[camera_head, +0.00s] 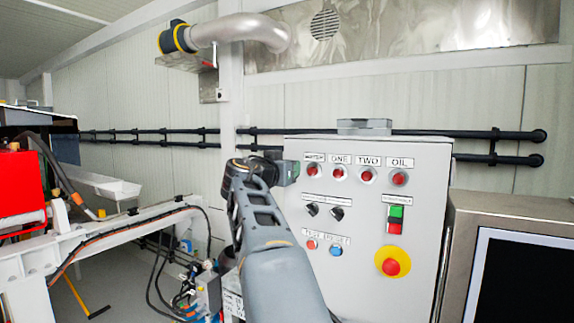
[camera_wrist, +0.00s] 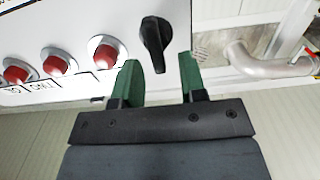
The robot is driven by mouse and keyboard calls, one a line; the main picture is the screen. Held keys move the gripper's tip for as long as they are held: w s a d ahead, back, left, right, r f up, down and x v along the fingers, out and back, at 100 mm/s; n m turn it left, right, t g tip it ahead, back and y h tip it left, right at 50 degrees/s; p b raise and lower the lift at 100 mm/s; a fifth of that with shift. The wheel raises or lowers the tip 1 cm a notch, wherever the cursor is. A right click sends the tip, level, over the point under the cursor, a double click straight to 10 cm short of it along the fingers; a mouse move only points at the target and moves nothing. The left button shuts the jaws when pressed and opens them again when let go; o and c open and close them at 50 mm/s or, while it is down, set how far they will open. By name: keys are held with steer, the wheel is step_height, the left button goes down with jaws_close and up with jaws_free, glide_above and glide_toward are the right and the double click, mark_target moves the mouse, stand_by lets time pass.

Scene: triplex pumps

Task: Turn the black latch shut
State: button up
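The black latch (camera_wrist: 155,42) shows in the wrist view as a dark knob on the light control panel, in line with the red lamps and near the panel's side edge. Its tapered handle points mostly down the picture, slightly tilted. My gripper (camera_wrist: 158,67) is open, with one green finger on each side of the latch's lower end in the picture. I see gaps beside the handle; whether the tips reach its depth I cannot tell. In the head view my gripper (camera_head: 287,172) is at the panel's upper left edge, and the latch is hidden behind it.
The control panel (camera_head: 365,265) carries red lamps (camera_head: 339,173), two black switches (camera_head: 337,213) and a red emergency button (camera_head: 391,266) on yellow. A metal cabinet with a dark screen (camera_head: 520,280) stands at the right. White machinery and cables (camera_head: 185,285) are at the left.

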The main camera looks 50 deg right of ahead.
steer(key=shift+c, duration=0.2)
jaws_close()
stand_by(0.5)
steer(key=shift+w+a+f+n+b, duration=0.1)
steer(key=shift+w+f+n+b, duration=0.25)
steer(key=shift+n, duration=2.6)
steer(key=shift+w+a+f+n+b, duration=0.1)
steer(key=shift+w+f+n+b, duration=0.15)
steer(key=shift+n, duration=2.65)
steer(key=shift+w+f+n+b, duration=0.25)
steer(key=shift+w+f+n, duration=0.15)
steer(key=shift+n, duration=2.85)
steer(key=shift+o, duration=0.2)
jaws_free()
